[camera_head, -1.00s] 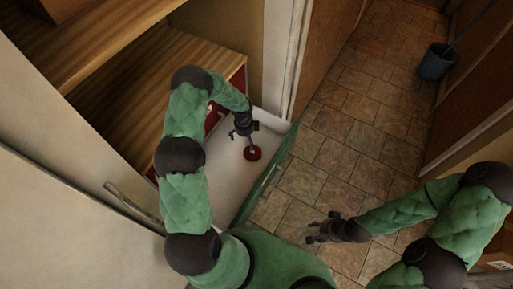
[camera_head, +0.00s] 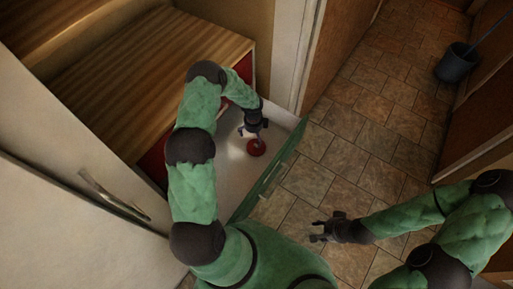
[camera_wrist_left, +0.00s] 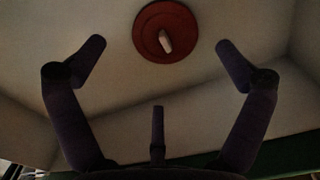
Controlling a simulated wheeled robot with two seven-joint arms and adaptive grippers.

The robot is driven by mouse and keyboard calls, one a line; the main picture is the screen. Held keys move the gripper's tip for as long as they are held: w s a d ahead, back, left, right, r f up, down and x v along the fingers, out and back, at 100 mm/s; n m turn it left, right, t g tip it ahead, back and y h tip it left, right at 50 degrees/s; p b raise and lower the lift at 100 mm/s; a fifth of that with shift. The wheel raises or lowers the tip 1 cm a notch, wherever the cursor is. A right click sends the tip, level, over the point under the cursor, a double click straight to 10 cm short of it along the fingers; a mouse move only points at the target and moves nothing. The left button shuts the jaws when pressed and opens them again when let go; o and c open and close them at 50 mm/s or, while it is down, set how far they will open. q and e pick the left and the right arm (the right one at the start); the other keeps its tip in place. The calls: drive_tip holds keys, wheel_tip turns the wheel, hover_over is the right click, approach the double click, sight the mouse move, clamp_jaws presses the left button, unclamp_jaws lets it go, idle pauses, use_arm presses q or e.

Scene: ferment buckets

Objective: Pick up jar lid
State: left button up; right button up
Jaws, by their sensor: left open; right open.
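In the head view the jar lid (camera_head: 256,147) is just below my left gripper (camera_head: 254,128). In the left wrist view the jar lid (camera_wrist_left: 166,31) is at the top centre, beyond the spread fingers of my left gripper (camera_wrist_left: 160,52), which is open and empty. The lid and fingers look apart. My right gripper (camera_head: 318,230) is open and empty over the tiled floor.
A wooden shelf (camera_head: 150,80) stands left of my left arm. A green edge (camera_head: 268,172) borders the pale surface (camera_head: 232,172) on the right. A dark bucket (camera_head: 456,64) is far off on the tiled floor (camera_head: 345,155), which is mostly clear.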

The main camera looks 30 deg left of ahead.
sight(254, 144)
use_arm(q)
wheel_tip(254, 144, down, 3)
drive_tip(key=shift+f+b, duration=0.2)
drive_tip(key=shift+b, duration=0.2)
wheel_tip(254, 144, down, 5)
drive_tip(key=shift+w+f+b, duration=0.1)
drive_tip(key=shift+b, duration=1)
drive_tip(key=shift+d, duration=0.1)
drive_tip(key=c, duration=0.9)
drive_tip(key=shift+c, duration=1.1)
